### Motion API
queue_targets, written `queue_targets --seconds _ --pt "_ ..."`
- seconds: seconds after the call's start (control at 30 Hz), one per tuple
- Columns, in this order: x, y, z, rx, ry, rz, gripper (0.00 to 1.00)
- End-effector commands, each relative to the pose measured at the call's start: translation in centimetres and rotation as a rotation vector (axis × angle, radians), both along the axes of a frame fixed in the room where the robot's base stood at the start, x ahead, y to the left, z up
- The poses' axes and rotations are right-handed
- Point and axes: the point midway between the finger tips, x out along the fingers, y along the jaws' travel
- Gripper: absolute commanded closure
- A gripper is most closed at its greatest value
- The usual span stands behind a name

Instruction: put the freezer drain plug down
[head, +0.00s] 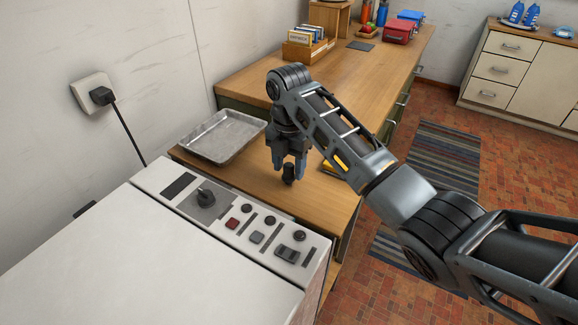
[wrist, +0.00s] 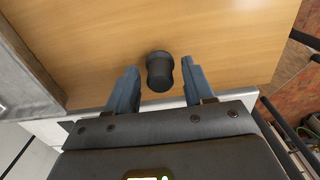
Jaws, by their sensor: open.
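The freezer drain plug, a small black cylinder (head: 288,174), stands on the wooden counter just behind the white freezer's control panel. It also shows in the wrist view (wrist: 159,72), between the fingers and a little beyond their tips. My gripper (head: 289,175) points down over it. In the wrist view the two blue-grey fingers (wrist: 157,80) are apart, with a gap on both sides of the plug. The plug's underside is hidden.
A metal tray (head: 222,137) lies on the counter left of my gripper. The white freezer (head: 150,255) with knobs and switches is in front. A card box (head: 307,45) and a red box (head: 399,31) stand farther back. Bare wood (head: 325,205) lies right of the plug.

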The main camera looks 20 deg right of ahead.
Motion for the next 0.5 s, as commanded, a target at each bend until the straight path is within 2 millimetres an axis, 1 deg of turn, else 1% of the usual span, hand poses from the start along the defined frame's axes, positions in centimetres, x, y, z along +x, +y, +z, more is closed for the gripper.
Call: queue_targets --seconds 0.17,0.23,0.3,0.37,0.4,0.5 --pt "0.2 0.0 3.0 -0.001 -0.006 0.001 0.48" --pt "0.1 0.0 4.4 -0.001 -0.006 0.001 0.48" --pt "0.2 -0.1 6.4 -0.002 -0.006 0.0 0.48" --pt "0.1 -0.1 7.6 -0.001 -0.003 0.0 0.48" --pt "0.1 -0.1 8.6 -0.003 -0.003 -0.001 0.48" --pt "0.1 -0.2 10.0 -0.002 -0.002 -0.001 0.48"
